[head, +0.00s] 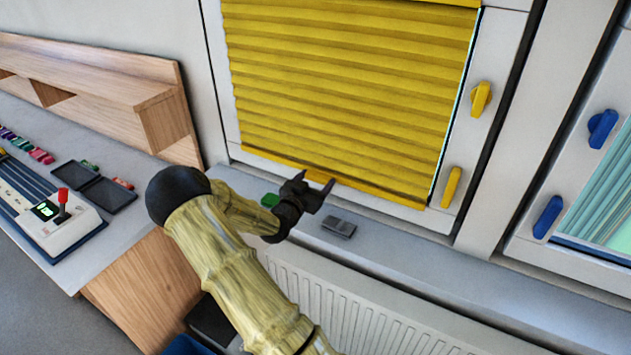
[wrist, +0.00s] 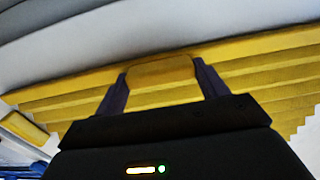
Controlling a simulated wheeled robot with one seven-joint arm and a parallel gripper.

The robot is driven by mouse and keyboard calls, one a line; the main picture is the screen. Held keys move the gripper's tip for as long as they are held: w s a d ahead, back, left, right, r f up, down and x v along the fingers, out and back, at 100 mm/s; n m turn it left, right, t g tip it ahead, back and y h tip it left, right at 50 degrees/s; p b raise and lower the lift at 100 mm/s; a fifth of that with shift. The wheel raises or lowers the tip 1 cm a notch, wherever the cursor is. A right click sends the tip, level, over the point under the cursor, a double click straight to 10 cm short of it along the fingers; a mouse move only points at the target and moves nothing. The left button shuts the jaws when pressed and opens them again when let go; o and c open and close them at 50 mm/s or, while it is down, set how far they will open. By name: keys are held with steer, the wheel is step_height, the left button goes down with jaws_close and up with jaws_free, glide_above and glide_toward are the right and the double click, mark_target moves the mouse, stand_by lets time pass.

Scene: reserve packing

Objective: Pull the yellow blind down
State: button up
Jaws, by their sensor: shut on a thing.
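The yellow blind (head: 345,95) is pleated and covers nearly all of the window pane, its bottom rail (head: 378,194) close to the lower edge of the frame. It also shows in the wrist view (wrist: 261,82). My gripper (head: 316,187) is at the middle of the bottom rail. It is shut on the yellow tab of the blind (wrist: 160,72), with one dark finger on each side of the tab in the wrist view. The fingers hide part of the tab in the head view.
A grey sill (head: 400,247) runs below the window, with a small dark grey object (head: 339,227) and a green object (head: 270,200) on it. Yellow handles (head: 481,99) are on the right frame. A radiator (head: 350,302) is below. A desk with a control box (head: 60,222) stands left.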

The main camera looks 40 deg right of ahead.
steer(key=o, duration=1.4)
steer(key=shift+a, duration=0.15)
steer(key=b+v, duration=0.4)
steer(key=v, duration=1.3)
steer(key=shift+s+a+b, duration=0.1)
steer(key=shift+b, duration=0.3)
